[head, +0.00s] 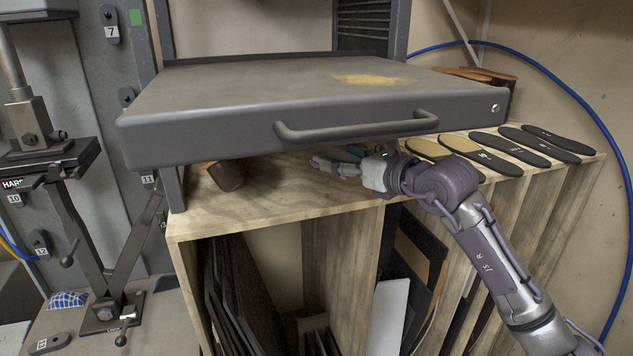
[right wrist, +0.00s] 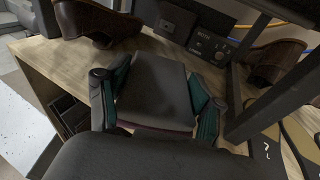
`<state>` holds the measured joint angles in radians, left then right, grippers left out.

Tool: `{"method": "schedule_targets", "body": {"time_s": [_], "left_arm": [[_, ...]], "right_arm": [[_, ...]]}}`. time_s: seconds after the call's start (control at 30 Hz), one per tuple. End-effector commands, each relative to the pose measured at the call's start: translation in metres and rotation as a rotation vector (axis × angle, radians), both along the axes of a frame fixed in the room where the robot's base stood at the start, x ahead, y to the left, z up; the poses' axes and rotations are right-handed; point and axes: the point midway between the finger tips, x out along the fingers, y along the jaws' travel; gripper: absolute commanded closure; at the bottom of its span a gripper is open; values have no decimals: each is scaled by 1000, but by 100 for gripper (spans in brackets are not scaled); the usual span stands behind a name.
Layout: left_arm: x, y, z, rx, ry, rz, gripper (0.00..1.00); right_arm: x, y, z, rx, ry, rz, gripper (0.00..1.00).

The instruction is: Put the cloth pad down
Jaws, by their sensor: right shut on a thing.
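My right gripper (head: 337,166) reaches in from the right, low over the wooden bench top and under the front edge of the grey handled hood. From these views I cannot tell whether the pad touches the bench. The head view hardly shows the pad. A blue checked cloth (head: 67,300) lies at the lower left by the clamp stand. My left gripper is not in view.
The grey hood (head: 300,90) with its bar handle (head: 357,128) overhangs the wooden bench (head: 270,205). A brown shoe (head: 226,176) is left of my gripper. Several dark soles (head: 510,147) lie at right. Bare bench shows between shoe and gripper. Dark sheets stand below.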

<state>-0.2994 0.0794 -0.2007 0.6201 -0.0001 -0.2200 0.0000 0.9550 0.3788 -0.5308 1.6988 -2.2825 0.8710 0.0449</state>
Motion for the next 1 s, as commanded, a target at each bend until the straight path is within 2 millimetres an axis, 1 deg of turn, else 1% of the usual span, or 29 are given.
{"method": "schedule_targets", "body": {"time_s": [0.03,0.1,0.2,0.3,0.47,0.6,0.7,0.8,1.0], "left_arm": [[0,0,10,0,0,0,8],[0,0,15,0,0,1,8],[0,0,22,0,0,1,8],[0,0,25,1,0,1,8],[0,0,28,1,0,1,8],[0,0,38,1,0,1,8],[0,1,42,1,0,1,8],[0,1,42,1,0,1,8],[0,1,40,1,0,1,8]], "right_arm": [[9,10,-3,3,6,1,68],[19,22,-13,3,5,2,68],[32,36,-25,1,4,2,68],[41,45,-34,2,1,1,68],[46,50,-44,-1,2,0,68],[45,50,-64,0,4,0,68],[45,50,-76,0,2,1,68],[46,50,-80,1,-2,0,68],[45,50,-80,1,-2,0,68]]}}
